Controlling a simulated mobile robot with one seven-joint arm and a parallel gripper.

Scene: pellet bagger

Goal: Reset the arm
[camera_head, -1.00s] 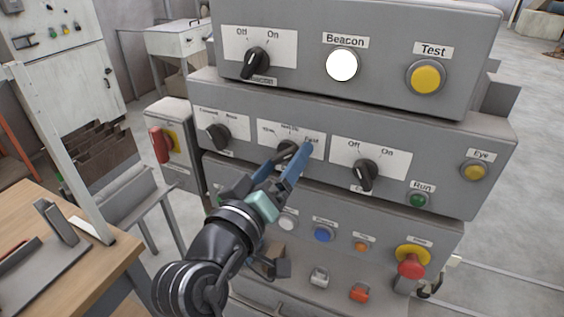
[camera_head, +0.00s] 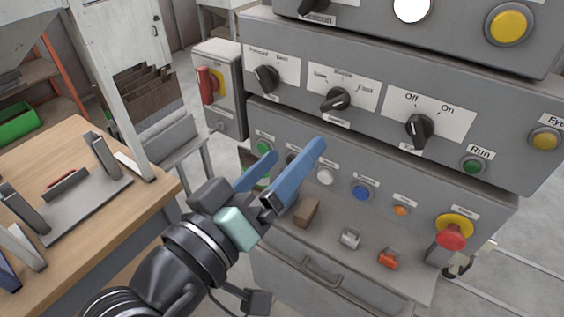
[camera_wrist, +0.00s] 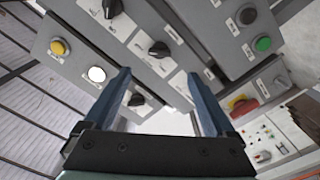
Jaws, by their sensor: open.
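My gripper (camera_head: 292,160) is open and empty, with two blue fingers. In the head view it stands in front of the lower panel row, below the middle selector knob (camera_head: 336,99) and apart from it. In the wrist view my gripper (camera_wrist: 160,85) has its fingers spread wide, with nothing between them in its grasp. The grey control panel (camera_head: 300,50) fills the right of the head view. A white button (camera_head: 326,176) and a blue button (camera_head: 361,192) show to the right of the fingertips. Part of the lower row is hidden behind my fingers.
A wooden table (camera_head: 120,170) with a metal fixture stands at the left. A red-handled switch box (camera_head: 218,90) is beside the panel. A red emergency button (camera_head: 451,236) juts out at lower right. A brown block (camera_head: 306,211) and small switches sit on the ledge.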

